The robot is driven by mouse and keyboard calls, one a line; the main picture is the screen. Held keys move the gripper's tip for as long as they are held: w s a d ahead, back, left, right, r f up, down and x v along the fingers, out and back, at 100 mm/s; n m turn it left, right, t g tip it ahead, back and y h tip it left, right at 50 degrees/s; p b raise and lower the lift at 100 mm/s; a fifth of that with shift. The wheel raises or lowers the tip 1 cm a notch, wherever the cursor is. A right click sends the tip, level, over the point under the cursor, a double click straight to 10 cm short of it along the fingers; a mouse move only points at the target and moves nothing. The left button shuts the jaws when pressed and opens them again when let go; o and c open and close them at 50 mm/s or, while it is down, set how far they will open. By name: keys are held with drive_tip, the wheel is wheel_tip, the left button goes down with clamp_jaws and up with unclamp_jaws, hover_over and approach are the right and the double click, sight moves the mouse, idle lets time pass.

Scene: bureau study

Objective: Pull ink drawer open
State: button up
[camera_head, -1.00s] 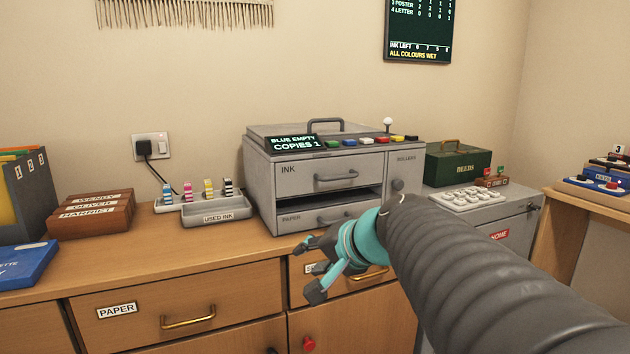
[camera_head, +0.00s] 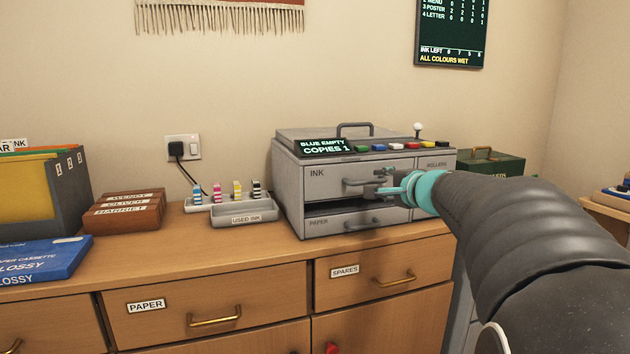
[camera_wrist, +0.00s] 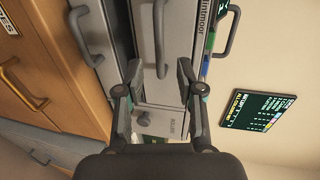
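The grey copier (camera_head: 292,190) stands on the wooden cabinet. Its ink drawer (camera_head: 330,184) is marked INK and looks shut flush with the front. The drawer's grey bar handle (camera_head: 354,182) is partly covered by my gripper (camera_head: 378,180) in the head view. In the wrist view, turned sideways, the ink handle (camera_wrist: 159,30) lies between the lines of the two spread fingers of my gripper (camera_wrist: 161,68). The gripper is open and holds nothing. I cannot tell whether a finger touches the handle.
The paper drawer (camera_head: 325,224) sits below a dark open slot. The copier's display (camera_head: 322,146) reads BLUE EMPTY, COPIES 1. A green box (camera_head: 490,166) stands to the right, behind my arm.

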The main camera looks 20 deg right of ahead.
sight(372, 182)
drive_tip(key=shift+x, duration=3.2)
drive_tip(key=shift+s, duration=0.1)
clamp_jaws()
